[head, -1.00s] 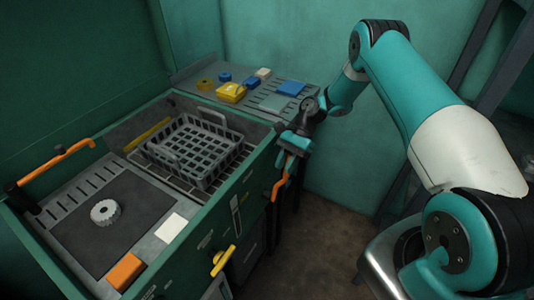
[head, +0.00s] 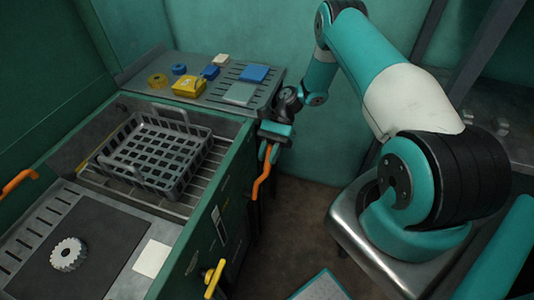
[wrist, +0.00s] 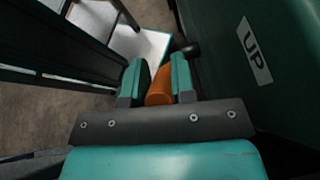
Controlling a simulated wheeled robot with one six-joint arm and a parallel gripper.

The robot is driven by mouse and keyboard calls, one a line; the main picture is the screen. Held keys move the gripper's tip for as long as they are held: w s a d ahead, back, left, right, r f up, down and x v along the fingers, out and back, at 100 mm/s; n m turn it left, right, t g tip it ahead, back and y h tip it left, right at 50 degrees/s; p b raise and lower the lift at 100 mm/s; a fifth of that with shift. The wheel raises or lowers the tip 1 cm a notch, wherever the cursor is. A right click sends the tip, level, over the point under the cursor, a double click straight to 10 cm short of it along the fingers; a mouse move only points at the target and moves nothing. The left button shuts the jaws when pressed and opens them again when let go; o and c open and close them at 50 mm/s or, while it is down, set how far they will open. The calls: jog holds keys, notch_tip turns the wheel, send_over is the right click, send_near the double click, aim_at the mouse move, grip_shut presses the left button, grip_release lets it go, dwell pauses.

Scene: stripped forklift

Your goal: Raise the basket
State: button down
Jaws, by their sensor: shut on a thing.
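The grey wire-like basket (head: 190,163), with a raised handle at its front and back, sits in the sunken basin of the green machine, over a slatted rack (head: 205,172). My gripper (head: 270,140) is at the machine's right outer side, apart from the basket. It is shut on an orange lever (head: 261,186), whose bent lower part shows below the jaws in the head view. In the wrist view my gripper (wrist: 158,82) has the orange grip (wrist: 161,88) between its two fingers. The part of the lever inside the jaws is hidden in the head view.
An "UP" label (wrist: 254,50) is on the green panel beside the lever. A yellow handle (head: 214,278) juts from the machine's front. A side shelf (head: 205,98) holds yellow and blue items. A white gear (head: 68,254) lies on a dark mat. Open floor lies right of the machine.

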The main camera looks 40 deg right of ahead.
jog(key=c, duration=0.9)
grip_release()
jog(key=shift+d+f, duration=0.1)
jog(key=shift+d, duration=0.15)
jog(key=shift+c, duration=0.2)
jog(key=shift+a, duration=0.15)
jog(key=p+v, duration=0.1)
jog(key=v, duration=0.6)
jog(key=shift+w+r+p, duration=0.1)
jog(key=shift+r+p, duration=0.15)
jog(key=shift+p, duration=0.05)
